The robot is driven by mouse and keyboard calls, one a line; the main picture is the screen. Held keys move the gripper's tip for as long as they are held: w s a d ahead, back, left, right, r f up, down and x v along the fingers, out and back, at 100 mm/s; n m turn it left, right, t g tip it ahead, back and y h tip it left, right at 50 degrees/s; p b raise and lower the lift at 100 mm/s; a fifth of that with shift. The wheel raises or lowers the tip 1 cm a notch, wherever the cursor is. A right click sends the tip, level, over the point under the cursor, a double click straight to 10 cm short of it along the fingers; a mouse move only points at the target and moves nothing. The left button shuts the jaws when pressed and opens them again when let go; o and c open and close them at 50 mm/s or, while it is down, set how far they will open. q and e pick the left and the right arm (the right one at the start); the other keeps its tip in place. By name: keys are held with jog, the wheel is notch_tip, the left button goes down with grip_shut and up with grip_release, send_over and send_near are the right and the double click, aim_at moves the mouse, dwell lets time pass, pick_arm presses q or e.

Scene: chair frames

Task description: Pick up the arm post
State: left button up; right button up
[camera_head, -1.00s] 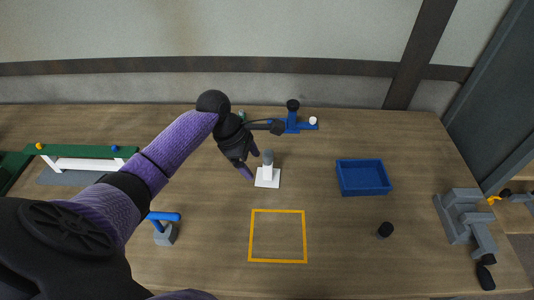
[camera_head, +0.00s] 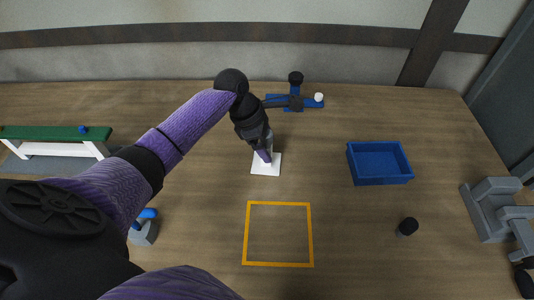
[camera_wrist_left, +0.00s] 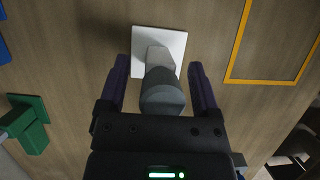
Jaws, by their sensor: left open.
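The arm post appears to be the short white post with a grey cylindrical top (camera_wrist_left: 162,92), standing upright on a white square plate (camera_wrist_left: 172,36). In the head view the plate (camera_head: 266,170) lies mid-table and the post is mostly hidden by my gripper. My left gripper (camera_head: 264,153) is over the post, pointing down. In the left wrist view its two purple fingers stand open on either side of the post, with a visible gap on each side. My right gripper is not in view.
A blue tray (camera_head: 382,181) stands to the right and an orange square outline (camera_head: 278,265) lies in front. A blue part (camera_head: 310,104) is behind the gripper. A black knob (camera_head: 407,227) and a grey fixture (camera_head: 483,220) are at right. A green-and-white frame (camera_head: 60,149) is at left.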

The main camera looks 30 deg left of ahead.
pick_arm(q)
grip_shut()
dwell(0.8)
dwell(0.5)
